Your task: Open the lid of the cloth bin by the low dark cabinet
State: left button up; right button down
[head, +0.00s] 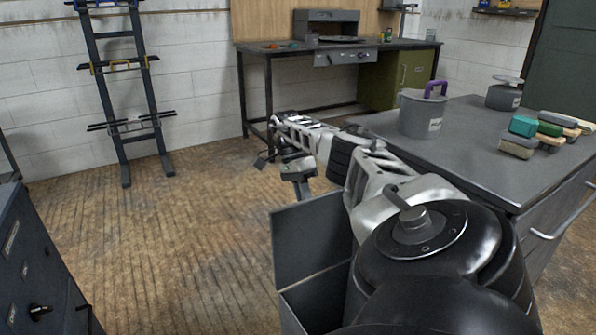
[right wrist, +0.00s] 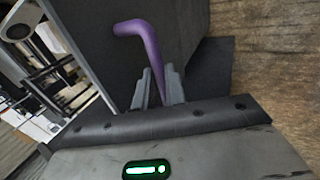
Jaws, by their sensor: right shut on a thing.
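A dark grey box-like bin (head: 318,305) is at the bottom centre of the head view, partly hidden by my right arm. A flat grey panel (head: 308,245), which looks like its lid, stands steeply raised above it. My right gripper (head: 303,187) is at the panel's upper edge in the head view. In the right wrist view my right gripper (right wrist: 160,88) is shut on a bent purple handle (right wrist: 145,40), with a dark flat surface (right wrist: 185,25) behind it. The handle's base is hidden by the gripper. My left gripper is not in view.
A dark cabinet with drawers (head: 30,265) stands at the left. A ladder rack (head: 118,90) leans on the wall. The wooden floor (head: 170,230) is clear.

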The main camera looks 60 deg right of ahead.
jog(key=shift+a+f, duration=0.1)
jog(key=shift+f, duration=0.2)
jog(key=c, duration=1.5)
grip_release()
jog(key=shift+o, duration=0.2)
jog(key=shift+r, duration=0.2)
